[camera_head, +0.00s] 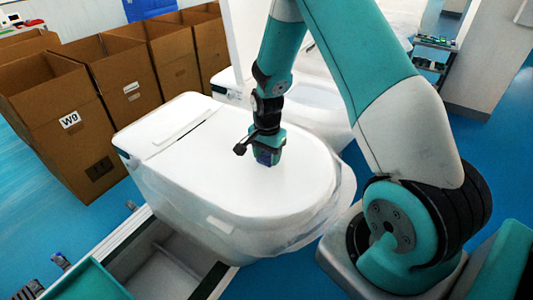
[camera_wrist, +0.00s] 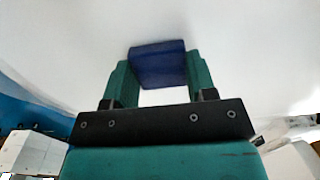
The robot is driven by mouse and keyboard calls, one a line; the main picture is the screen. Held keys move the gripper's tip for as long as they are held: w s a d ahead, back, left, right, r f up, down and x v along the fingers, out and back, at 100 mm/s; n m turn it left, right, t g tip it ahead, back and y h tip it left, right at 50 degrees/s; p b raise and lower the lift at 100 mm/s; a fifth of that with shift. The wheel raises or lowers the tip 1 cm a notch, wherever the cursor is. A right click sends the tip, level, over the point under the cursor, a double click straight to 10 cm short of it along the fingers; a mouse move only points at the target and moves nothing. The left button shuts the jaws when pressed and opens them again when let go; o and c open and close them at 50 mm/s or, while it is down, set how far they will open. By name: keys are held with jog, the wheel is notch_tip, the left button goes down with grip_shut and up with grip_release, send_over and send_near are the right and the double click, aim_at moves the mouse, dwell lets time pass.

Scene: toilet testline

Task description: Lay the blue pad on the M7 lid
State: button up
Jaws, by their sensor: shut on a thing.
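The blue pad (camera_wrist: 158,65) is a small dark blue block between the two green fingers of my gripper (camera_wrist: 158,82) in the wrist view. My gripper is shut on it. In the head view my gripper (camera_head: 268,155) points down over the middle of a white toilet lid (camera_head: 225,180), and the blue pad (camera_head: 264,158) shows at its tip. The pad is at or very close to the lid surface; I cannot tell whether it touches. No M7 label is visible on this lid.
Several open cardboard boxes stand at the left, one marked W9 (camera_head: 65,135). Another white toilet (camera_head: 310,100) stands behind the lid. A green tray (camera_head: 85,283) lies at the lower left. The lid around my gripper is clear.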

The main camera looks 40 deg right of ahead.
jog(key=shift+f, duration=0.1)
jog(key=o, duration=0.5)
jog(key=shift+f, duration=0.1)
jog(key=shift+c, duration=0.2)
jog(key=o, duration=0.4)
